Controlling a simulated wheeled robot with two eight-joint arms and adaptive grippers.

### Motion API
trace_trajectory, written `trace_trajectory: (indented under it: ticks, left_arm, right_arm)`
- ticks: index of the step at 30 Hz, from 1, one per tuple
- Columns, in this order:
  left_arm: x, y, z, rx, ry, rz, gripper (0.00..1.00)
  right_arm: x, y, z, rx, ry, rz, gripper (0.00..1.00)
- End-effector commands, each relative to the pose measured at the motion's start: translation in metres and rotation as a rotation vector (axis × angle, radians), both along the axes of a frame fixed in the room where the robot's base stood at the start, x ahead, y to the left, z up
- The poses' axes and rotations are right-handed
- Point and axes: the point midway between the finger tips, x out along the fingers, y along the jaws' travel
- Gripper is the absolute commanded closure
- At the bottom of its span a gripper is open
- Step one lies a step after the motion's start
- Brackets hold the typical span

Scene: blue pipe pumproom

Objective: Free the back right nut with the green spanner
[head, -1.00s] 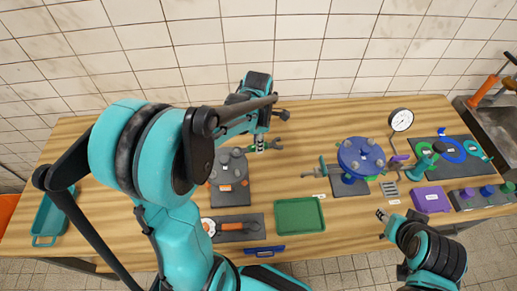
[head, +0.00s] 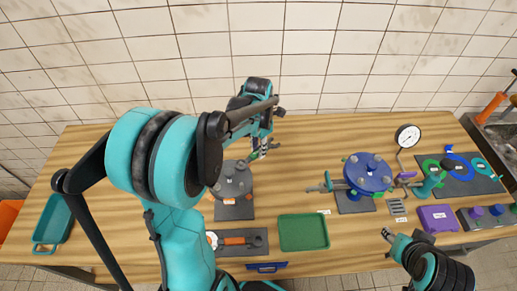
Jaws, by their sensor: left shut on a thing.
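The green spanner (head: 254,155) is in my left gripper (head: 263,151), which is shut on it. The spanner lies at the back right of a dark grey flange (head: 232,181) on a grey mat, close to its back right nut. The arm and gripper partly cover this spot, so I cannot tell whether the spanner is around the nut or only beside it. Grey nuts stand on the flange top. My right gripper (head: 387,234) is over the front right of the table, apart from the work; its fingers are too small to read.
A blue flange (head: 367,174) with several nuts stands right of centre, near a gauge (head: 408,135). A green tray (head: 303,232) lies in front, with an orange-handled tool (head: 240,240) to its left. A purple box (head: 438,218) is at the right. Table between the flanges is mostly clear.

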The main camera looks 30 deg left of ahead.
Motion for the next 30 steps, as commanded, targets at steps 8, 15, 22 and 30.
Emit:
trace_trajectory:
  ticks: [8, 15, 22, 30]
  left_arm:
    - [0.0, 0.0, 0.005, 0.0, -0.001, -0.001, 1.0]
    - [0.0, 0.0, 0.014, 0.0, 0.0, -0.001, 1.0]
    - [0.0, 0.0, 0.027, 0.0, 0.0, -0.001, 1.0]
    - [0.0, 0.0, 0.039, 0.0, 0.0, -0.001, 1.0]
  right_arm:
    - [0.0, 0.0, 0.003, 0.0, 0.0, 0.0, 0.6]
    - [0.0, 0.0, 0.01, 0.0, 0.0, 0.0, 0.6]
    - [0.0, 0.0, 0.019, 0.0, 0.0, 0.0, 0.6]
    - [0.0, 0.0, 0.028, 0.0, 0.0, 0.0, 0.6]
